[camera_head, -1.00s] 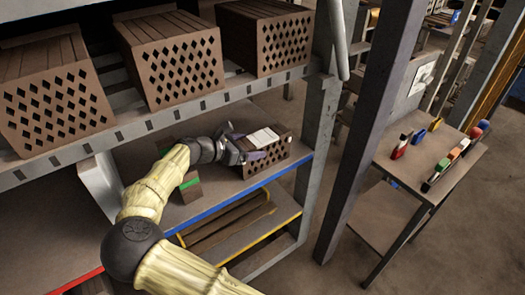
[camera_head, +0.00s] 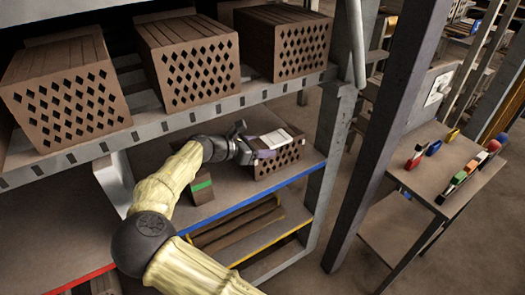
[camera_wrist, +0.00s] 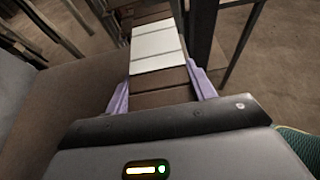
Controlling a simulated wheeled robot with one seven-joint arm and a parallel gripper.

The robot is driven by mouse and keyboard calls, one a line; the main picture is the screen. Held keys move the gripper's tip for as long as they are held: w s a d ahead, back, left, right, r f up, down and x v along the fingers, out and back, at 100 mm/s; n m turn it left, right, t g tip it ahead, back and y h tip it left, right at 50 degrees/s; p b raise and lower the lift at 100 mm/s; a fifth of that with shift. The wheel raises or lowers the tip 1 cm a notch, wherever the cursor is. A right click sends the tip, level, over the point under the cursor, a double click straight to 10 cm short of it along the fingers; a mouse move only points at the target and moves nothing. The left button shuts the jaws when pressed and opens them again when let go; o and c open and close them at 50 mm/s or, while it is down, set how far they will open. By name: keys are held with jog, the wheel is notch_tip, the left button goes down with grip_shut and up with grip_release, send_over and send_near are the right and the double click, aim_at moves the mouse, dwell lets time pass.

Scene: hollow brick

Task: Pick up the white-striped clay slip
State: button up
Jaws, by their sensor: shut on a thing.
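The white-striped clay slip (camera_head: 284,165) shows in the head view as a brown, grooved block with a perforated front and a white band across its top. It is at the right part of the middle shelf. In the wrist view its grooved top and white band (camera_wrist: 157,50) lie ahead between the two purple fingers. My gripper (camera_head: 252,141) is shut on it from the left, one finger along each side; it also shows in the wrist view (camera_wrist: 162,90). I cannot tell whether its underside is clear of the shelf.
A green-banded brown piece (camera_head: 202,189) stands on the middle shelf (camera_head: 235,195) left of the slip. Large hollow bricks (camera_head: 190,70) line the shelf above. A grey post (camera_head: 335,140) stands close at right. A side table (camera_head: 430,185) with coloured items is farther right.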

notch_tip(320, 180, up, 2)
jog(key=shift+r, duration=0.1)
jog(key=s+d+b, duration=0.1)
jog(key=s+d, duration=0.9)
jog(key=s, duration=0.5)
jog(key=shift+w, duration=0.1)
